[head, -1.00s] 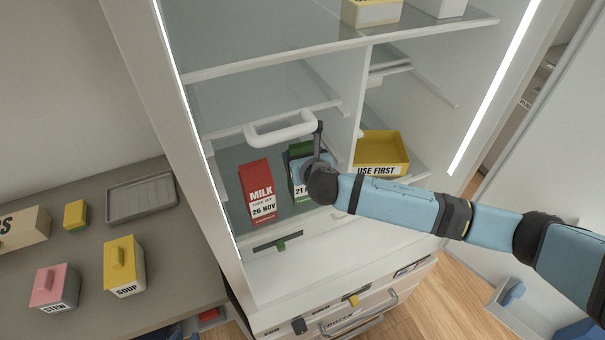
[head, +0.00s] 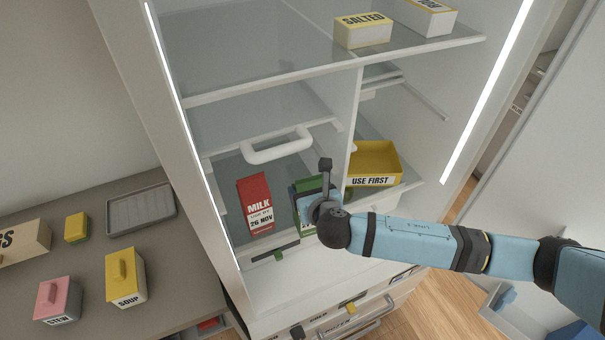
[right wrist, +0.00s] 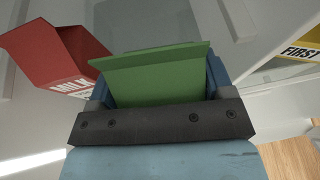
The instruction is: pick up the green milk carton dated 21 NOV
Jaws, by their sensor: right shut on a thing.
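The green milk carton (head: 304,188) stands in the fridge's lower compartment, mostly hidden behind my right gripper (head: 318,196) in the head view. In the right wrist view the green carton (right wrist: 158,76) fills the space between the fingers of my right gripper (right wrist: 158,85), which is shut on it. Its date label is covered now. A red milk carton (head: 257,203) reading 26 NOV stands just to its left; it also shows in the right wrist view (right wrist: 60,55). I cannot tell whether the green carton touches the shelf. My left gripper is out of view.
A white handle (head: 276,146) juts out above the cartons. A yellow USE FIRST bin (head: 376,160) stands to the right, past a divider. A SALTED box (head: 363,30) is on the upper shelf. The counter at left holds a grey tray (head: 141,208) and SOUP (head: 125,277) and STEW containers.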

